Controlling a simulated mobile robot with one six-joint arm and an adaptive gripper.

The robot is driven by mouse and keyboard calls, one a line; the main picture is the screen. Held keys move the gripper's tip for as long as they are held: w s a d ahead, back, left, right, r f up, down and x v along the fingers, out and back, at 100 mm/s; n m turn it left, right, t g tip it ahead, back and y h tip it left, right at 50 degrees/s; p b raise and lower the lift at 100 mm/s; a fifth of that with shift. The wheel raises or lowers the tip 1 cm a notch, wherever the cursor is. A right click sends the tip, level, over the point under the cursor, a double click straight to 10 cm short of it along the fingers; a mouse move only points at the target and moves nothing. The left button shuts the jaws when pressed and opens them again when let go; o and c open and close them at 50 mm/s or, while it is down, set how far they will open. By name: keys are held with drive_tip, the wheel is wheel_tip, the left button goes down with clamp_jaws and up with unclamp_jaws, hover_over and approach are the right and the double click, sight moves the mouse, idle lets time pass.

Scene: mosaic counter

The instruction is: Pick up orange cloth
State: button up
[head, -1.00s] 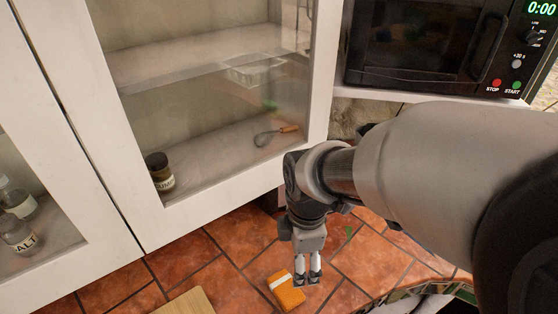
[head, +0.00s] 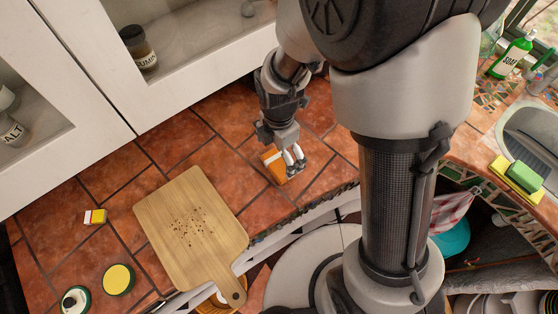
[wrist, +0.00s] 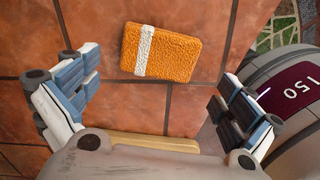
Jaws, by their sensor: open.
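The orange cloth (wrist: 175,55) is a small folded rectangle with a white stripe near one end. It lies flat on the tiled counter. In the wrist view it sits between and a little beyond my open gripper's (wrist: 160,105) fingers, and nothing touches it there. In the head view the cloth (head: 271,163) is partly hidden by my gripper (head: 294,162), whose fingertips are over or beside its right side. The gripper is empty.
A wooden cutting board (head: 180,215) with dark crumbs lies to the left of the cloth. A glass-door cabinet (head: 190,55) hangs above the counter. A small yellow-and-white box (head: 95,216) and a yellow-lidded jar (head: 118,280) stand farther left. The counter's front edge is close.

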sight(279, 163)
drive_tip(key=f+b, duration=0.2)
drive_tip(key=f, duration=0.3)
drive_tip(key=shift+w+f, duration=0.2)
drive_tip(key=shift+r, duration=0.1)
drive_tip(key=shift+c, duration=0.4)
drive_tip(key=c, duration=0.8)
